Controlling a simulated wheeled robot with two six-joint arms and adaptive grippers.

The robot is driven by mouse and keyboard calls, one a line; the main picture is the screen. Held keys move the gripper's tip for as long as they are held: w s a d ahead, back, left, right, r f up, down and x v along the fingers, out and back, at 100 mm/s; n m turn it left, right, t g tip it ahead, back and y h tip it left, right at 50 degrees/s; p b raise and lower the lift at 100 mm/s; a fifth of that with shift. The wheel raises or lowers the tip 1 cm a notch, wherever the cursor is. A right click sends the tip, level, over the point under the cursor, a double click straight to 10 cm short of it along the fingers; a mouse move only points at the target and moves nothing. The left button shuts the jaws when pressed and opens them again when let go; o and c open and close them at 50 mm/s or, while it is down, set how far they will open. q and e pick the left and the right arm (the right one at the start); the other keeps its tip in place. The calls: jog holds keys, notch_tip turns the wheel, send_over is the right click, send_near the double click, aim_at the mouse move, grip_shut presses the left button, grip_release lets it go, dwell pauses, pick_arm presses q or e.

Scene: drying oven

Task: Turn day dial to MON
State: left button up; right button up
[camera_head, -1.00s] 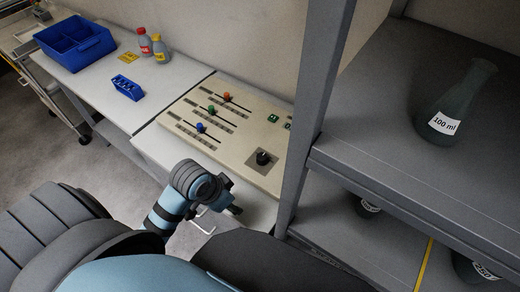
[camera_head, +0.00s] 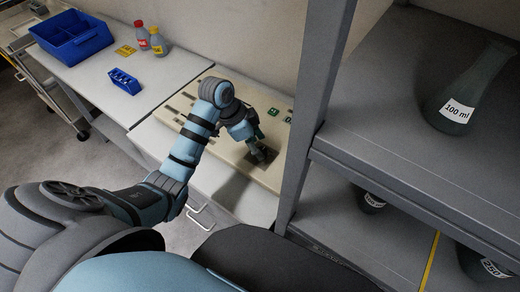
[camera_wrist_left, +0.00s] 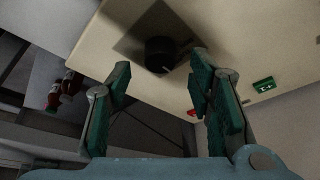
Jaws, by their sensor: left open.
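The day dial is a black round knob on a dark square plate (camera_head: 270,150) on the beige control panel (camera_head: 225,156). In the left wrist view the knob (camera_wrist_left: 159,53) has a small pale mark on its side. My left gripper (camera_head: 261,154) reaches down over the knob and mostly covers it in the head view. In the left wrist view the gripper (camera_wrist_left: 160,75) is open, with green-padded fingers on either side of the knob's line, pointing at it. I cannot tell whether they touch it. The dial's lettering is not readable. My right gripper is not in view.
Green buttons (camera_head: 273,112) sit beside the dial; my arm partly hides the sliders. A grey shelf post (camera_head: 312,110) stands close on the right, with a 100 ml flask (camera_head: 468,92) on the shelf. A blue bin (camera_head: 75,45) and two bottles stand left.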

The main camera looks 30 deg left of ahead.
pick_arm(q)
jog(key=x, duration=0.2)
jog(key=shift+w+d+f, duration=0.1)
jog(key=shift+d+f, duration=0.05)
jog(key=shift+f, duration=0.15)
